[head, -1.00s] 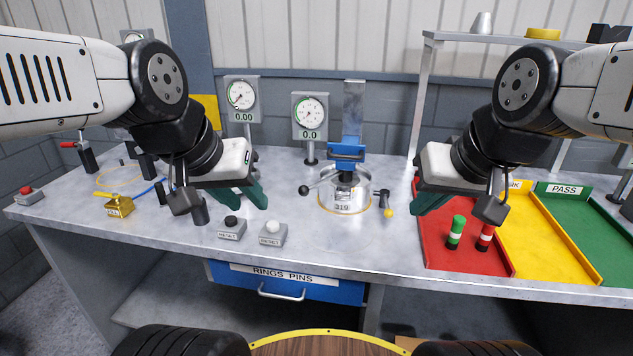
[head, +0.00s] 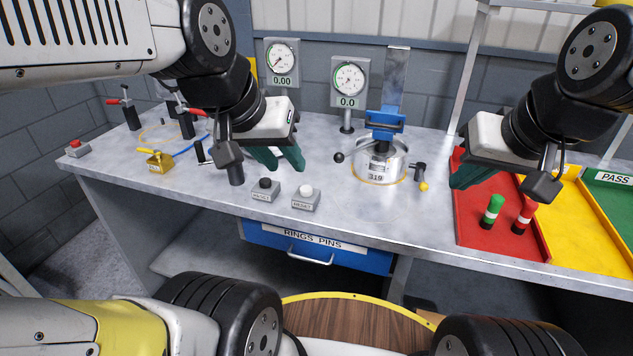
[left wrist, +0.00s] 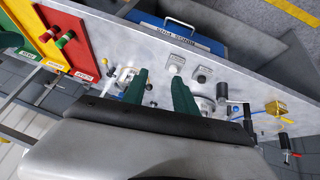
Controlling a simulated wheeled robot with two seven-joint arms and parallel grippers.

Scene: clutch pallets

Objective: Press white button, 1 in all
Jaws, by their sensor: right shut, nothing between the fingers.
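The white button (head: 305,190) sits on a small grey box at the front edge of the bench, just right of a matching box with a black button (head: 265,184). In the left wrist view the white button (left wrist: 176,59) shows beyond the fingertips. My left gripper (head: 280,158) hangs above and behind the two boxes, slightly left of the white button and apart from it. Its green fingers are spread, with nothing between them in the left wrist view (left wrist: 160,80). My right gripper (head: 464,178) is shut and empty near the red tray's left edge.
A round fixture marked 319 (head: 379,168) with a blue clamp stands right of the buttons. Dial gauges (head: 349,78) stand behind. A red tray (head: 470,225) with two pegs lies at the right. A brass block (head: 159,162) and toggle clamps are at the left.

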